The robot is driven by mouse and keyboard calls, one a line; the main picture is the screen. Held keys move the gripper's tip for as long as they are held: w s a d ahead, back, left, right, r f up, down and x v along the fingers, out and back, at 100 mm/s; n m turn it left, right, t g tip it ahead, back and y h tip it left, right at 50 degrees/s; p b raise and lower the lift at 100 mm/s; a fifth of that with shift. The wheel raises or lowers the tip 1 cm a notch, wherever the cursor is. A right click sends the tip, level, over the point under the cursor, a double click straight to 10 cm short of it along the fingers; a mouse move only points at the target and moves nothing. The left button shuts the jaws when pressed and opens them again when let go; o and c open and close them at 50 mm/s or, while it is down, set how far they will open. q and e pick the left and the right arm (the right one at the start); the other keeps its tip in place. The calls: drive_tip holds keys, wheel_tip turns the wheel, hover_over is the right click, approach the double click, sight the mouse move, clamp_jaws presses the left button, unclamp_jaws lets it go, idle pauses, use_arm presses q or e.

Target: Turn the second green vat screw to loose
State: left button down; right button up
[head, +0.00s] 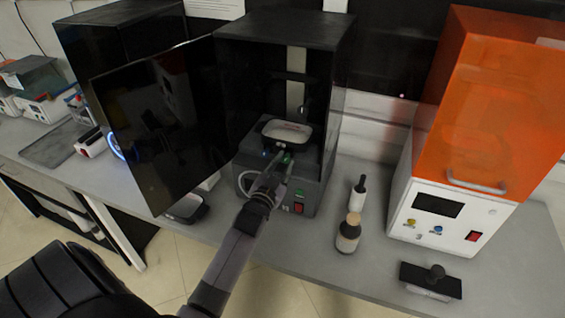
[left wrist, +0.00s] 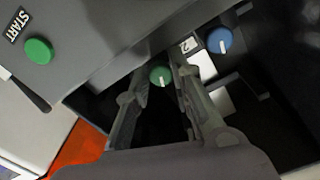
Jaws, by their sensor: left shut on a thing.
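A green vat screw (left wrist: 160,76) with a white mark sits between the fingertips of my left gripper (left wrist: 163,73) in the left wrist view. The fingers are closed in on it from both sides. In the head view the left gripper (head: 283,160) reaches into the front of the black printer, just below the vat (head: 287,132). A small green spot, likely the screw, shows there, partly hidden by the fingers. A blue screw (left wrist: 219,40) stands beside a label "2" in the wrist view. My right gripper is not in view.
The printer's dark door (head: 160,125) stands open on the left. A green START button (left wrist: 38,51) is on the printer's front. Two bottles (head: 348,234) stand to the right, before an orange-lidded machine (head: 490,110). A black tool (head: 431,281) lies at the front right.

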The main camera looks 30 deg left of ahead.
use_arm(q)
drive_tip(key=shift+f+n, duration=0.1)
drive_tip(key=shift+n, duration=1.1)
drive_tip(key=shift+p, duration=0.3)
drive_tip(key=c, duration=1.4)
unclamp_jaws()
drive_tip(key=shift+c, duration=0.2)
drive_tip(key=v, duration=1.2)
drive_tip(key=shift+f, duration=0.1)
